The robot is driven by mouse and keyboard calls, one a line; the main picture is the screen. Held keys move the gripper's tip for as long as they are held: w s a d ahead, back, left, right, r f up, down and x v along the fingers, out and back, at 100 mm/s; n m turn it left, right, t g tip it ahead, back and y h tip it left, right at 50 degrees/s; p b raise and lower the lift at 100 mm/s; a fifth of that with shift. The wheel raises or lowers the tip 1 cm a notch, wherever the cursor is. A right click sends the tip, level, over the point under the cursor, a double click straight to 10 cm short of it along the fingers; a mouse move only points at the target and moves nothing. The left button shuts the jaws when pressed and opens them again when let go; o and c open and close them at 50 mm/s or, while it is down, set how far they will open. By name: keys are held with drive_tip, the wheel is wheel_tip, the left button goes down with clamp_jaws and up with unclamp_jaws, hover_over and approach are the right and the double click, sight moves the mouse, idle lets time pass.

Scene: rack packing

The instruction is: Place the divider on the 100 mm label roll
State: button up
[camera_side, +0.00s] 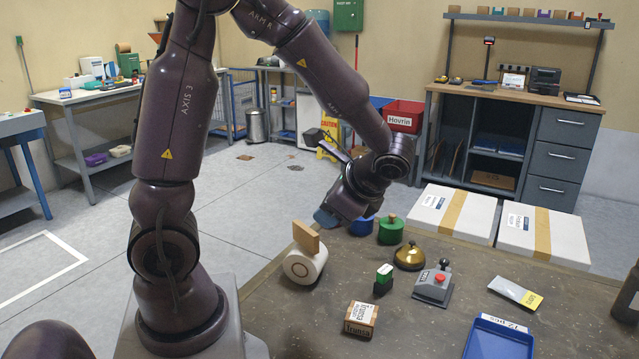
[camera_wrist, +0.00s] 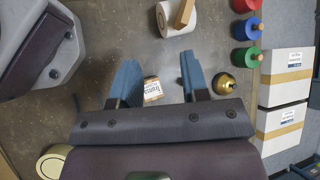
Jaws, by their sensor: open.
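A white label roll (camera_side: 303,268) lies on its side on the table in the side view, its round face with a dark ring turned to the camera. A flat wooden piece (camera_side: 306,237), which looks like the divider, sits upright on top of the roll, slightly tilted. In the wrist view the roll (camera_wrist: 172,22) and the wooden piece (camera_wrist: 184,13) are at the top edge, beyond my fingertips. My gripper (camera_side: 326,217) is above the table, behind and a little right of the roll. Its blue fingers (camera_wrist: 158,62) are spread, with nothing held between them.
Green (camera_side: 391,231) and blue (camera_side: 361,226) knobbed pieces stand behind. A blue tray (camera_side: 499,340) is at front right.

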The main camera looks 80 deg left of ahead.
drive_tip(key=s+d+r+n+t+h, duration=0.5)
drive_tip(key=d+r+n+t+h, duration=0.2)
drive_tip(key=d+r+t, duration=0.2)
drive_tip(key=shift+s+d+r+h, duration=0.2)
drive_tip(key=shift+d+r+h, duration=0.2)
drive_tip(key=shift+d+r, duration=0.5)
